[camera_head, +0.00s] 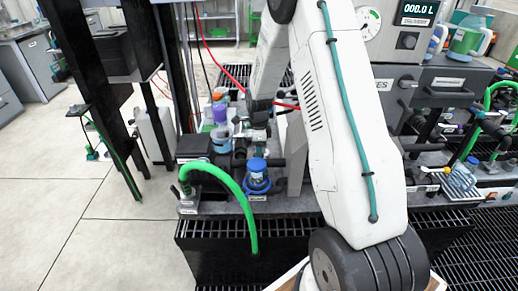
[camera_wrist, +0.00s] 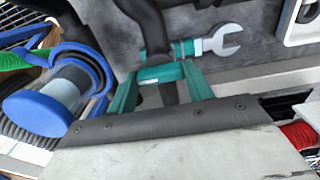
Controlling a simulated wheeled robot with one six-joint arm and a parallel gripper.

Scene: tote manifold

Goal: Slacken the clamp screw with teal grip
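A teal U-shaped piece (camera_wrist: 158,73) stands at a dark bolted bar in the wrist view. Beside it lies a metal open-ended spanner (camera_wrist: 222,40) with a teal sleeve. I cannot tell for certain which teal part is the clamp screw's grip. Two dark curved shapes at the top of the wrist view look like the fingers of my gripper (camera_wrist: 112,38). They are apart, with grey surface showing between them; the right one overlaps the teal parts, and contact is unclear. In the head view, my gripper (camera_head: 258,118) is low over the bench, small and partly hidden.
A blue-capped container (camera_wrist: 45,108) in a blue ring stands close at left; it also shows in the head view (camera_head: 257,170). A green hose (camera_head: 232,190) arches at the bench's front left. Cups (camera_head: 221,138) stand behind.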

